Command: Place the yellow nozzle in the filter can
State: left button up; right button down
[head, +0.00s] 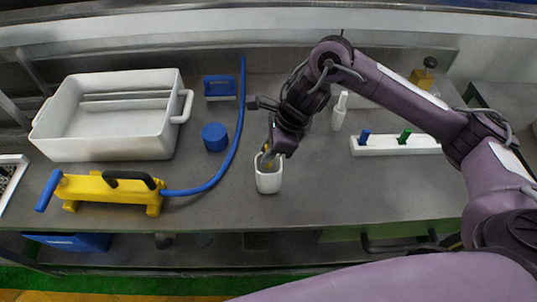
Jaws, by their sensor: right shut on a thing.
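The filter can (268,183) is a small white open-topped container standing upright on the grey counter near its front middle. My right gripper (270,152) points down at the can's mouth. It is shut on the yellow nozzle (267,163), of which only a small yellow part shows between the fingers and the can's rim. The nozzle's lower end seems to be at or inside the mouth; I cannot tell whether it touches the bottom. My left gripper is not in view.
A large white tub (105,137), a yellow pump (110,188) with a blue hose (232,150) and a blue cylinder (215,136) stand left. A white bottle (339,112) and a white rack (395,146) with blue and green pegs stand right. The counter right of the can is clear.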

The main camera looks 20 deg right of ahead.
jog(key=shift+f, duration=1.15)
jog(key=shift+f+b, duration=0.6)
jog(key=shift+b, duration=0.2)
jog(key=c, duration=1.6)
grip_release()
jog(key=shift+o, duration=0.2)
